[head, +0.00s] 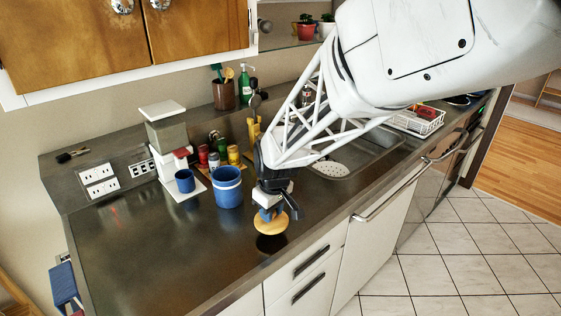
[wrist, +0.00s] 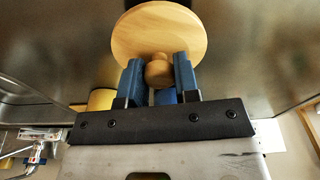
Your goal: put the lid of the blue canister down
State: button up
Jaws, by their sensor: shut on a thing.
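The lid is a round, light wooden disc with a knob (head: 270,226). In the wrist view the lid (wrist: 160,33) shows with its knob between the two blue fingers. My gripper (wrist: 159,72) is shut on the knob. In the head view my gripper (head: 269,212) holds the lid low over the dark counter, near its front edge. A dark shadow or reflection lies just below the lid; I cannot tell whether the lid touches the counter. The blue canister (head: 228,188) stands upright and uncovered on the counter, left of and behind my gripper.
A small blue mug (head: 185,181) by the coffee machine (head: 167,140) stands left of the canister. Several spice jars (head: 233,154) stand behind. A sink (head: 345,160) lies to the right. The counter (head: 150,240) is clear at the left front.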

jog(key=shift+w+a+f, duration=0.1)
jog(key=shift+w+a, duration=0.2)
jog(key=shift+w, duration=0.35)
jog(key=shift+w+a+f, duration=0.1)
jog(key=shift+w+a, duration=0.15)
jog(key=shift+w, duration=0.45)
jog(key=shift+w+a+f, duration=0.1)
jog(key=shift+w+a, duration=0.2)
jog(key=shift+w, duration=0.35)
jog(key=shift+f, duration=1.7)
jog(key=shift+f, duration=0.1)
jog(key=o, duration=0.9)
jog(key=r, duration=0.8)
jog(key=s+d+r, duration=0.1)
jog(key=r, duration=0.3)
jog(key=shift+r, duration=0.1)
